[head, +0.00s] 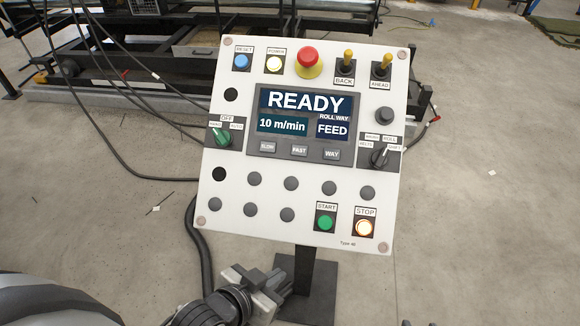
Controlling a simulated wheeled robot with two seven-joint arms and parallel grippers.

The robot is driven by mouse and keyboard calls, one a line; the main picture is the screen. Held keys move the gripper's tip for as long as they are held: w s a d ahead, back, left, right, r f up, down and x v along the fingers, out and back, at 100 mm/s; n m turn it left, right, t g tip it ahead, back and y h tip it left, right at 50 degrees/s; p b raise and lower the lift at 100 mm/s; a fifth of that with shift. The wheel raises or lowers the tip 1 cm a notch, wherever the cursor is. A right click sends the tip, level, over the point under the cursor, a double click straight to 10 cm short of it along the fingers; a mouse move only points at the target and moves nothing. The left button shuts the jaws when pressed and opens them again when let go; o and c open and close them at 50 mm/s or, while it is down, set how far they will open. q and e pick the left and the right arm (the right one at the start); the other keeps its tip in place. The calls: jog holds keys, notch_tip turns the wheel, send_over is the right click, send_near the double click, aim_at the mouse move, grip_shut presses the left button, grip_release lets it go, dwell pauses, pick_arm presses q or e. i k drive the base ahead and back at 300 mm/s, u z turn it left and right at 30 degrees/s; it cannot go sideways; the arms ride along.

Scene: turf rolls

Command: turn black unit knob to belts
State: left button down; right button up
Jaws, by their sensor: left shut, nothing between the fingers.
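The black unit knob (379,158) is on the right side of the white control panel (214,222), below a plain dark round cap. Small labels surround it; ROLL at its upper right is readable, and the left lower one looks like BELTS. Its light pointer mark leans up and to the right, but I cannot tell exactly which label it points at. My left gripper (272,281) is at the bottom centre, below the panel and in front of its post. It is shut and empty, well apart from the knob. My right gripper is not in view.
The panel also carries a green knob (221,136), a red emergency button (309,61), two yellow-tipped toggles, a display (304,124) reading READY, a green START button (325,223) and a lit STOP button (364,227). Black cables hang at left. The floor at right is mostly clear.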

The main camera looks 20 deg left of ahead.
aim_at(379, 158)
jog(key=u, duration=0.3)
jog(key=k, duration=0.8)
jog(key=z, duration=1.25)
jog(key=k, duration=0.15)
jog(key=u, duration=2.6)
jog(key=i, duration=0.95)
jog(key=z, duration=1.05)
jog(key=i, duration=0.35)
jog(key=z, duration=0.3)
